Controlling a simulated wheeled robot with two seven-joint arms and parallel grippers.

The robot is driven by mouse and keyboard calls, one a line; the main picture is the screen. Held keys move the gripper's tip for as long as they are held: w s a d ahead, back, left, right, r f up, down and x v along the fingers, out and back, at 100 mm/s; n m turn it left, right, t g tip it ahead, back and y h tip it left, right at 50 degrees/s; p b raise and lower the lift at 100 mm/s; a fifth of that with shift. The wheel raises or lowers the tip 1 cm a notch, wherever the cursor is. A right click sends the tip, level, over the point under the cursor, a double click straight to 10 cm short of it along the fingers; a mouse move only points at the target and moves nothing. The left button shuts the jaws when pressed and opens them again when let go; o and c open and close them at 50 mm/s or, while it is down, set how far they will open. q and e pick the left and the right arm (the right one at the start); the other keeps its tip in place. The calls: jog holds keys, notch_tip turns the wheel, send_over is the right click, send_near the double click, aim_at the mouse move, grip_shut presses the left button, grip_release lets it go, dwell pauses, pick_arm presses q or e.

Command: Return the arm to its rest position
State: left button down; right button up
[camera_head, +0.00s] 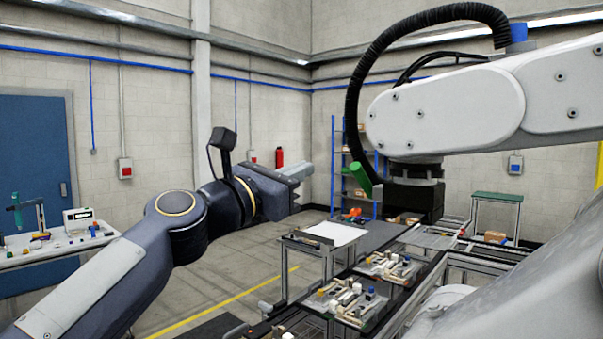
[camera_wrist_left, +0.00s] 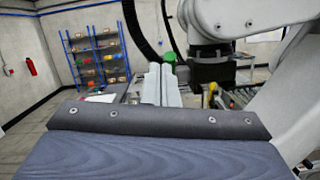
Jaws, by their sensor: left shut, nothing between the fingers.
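My left arm comes in from the left in the head view, raised above the floor. Its gripper (camera_head: 296,171) points right, shut and empty, held in the air apart from everything near it. In the left wrist view the gripper fingers (camera_wrist_left: 161,84) lie close together with nothing between them. My right gripper is not in view.
A large white industrial arm (camera_head: 470,105) with a black hose and dark tool (camera_head: 415,198) hangs at the right. Below are pallets with fixtures (camera_head: 345,300) on a conveyor and a small table (camera_head: 325,236). A blue shelf (camera_wrist_left: 97,58) stands behind.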

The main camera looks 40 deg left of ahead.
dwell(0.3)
pick_arm(q)
jog(key=s+d+f+m+g+h, duration=0.1)
jog(key=s+d+f+m+g, duration=0.15)
jog(key=f+m, duration=0.4)
jog(key=s+d+f+m+g+b, duration=0.1)
jog(key=d+f+m+g, duration=0.2)
jog(key=f, duration=0.7)
jog(key=s+d+f+m+g+h, duration=0.1)
jog(key=s+d+f+m+g, duration=0.15)
jog(key=f+m, duration=0.45)
jog(key=s+d+f+m+g, duration=0.1)
jog(key=s+f+m, duration=0.3)
jog(key=f, duration=0.4)
jog(key=s+d+f+m+g, duration=0.2)
jog(key=s+f+m+g, duration=0.1)
jog(key=f, duration=0.5)
jog(key=s+d+f+m+g+y+b, duration=0.1)
jog(key=s+f+m+g, duration=0.1)
jog(key=s+f+m, duration=0.4)
notch_tip(320, 180, down, 2)
jog(key=shift+d+f+m+g, duration=0.25)
jog(key=shift+m+g, duration=0.15)
jog(key=shift+m, duration=0.15)
jog(key=shift+r, duration=0.1)
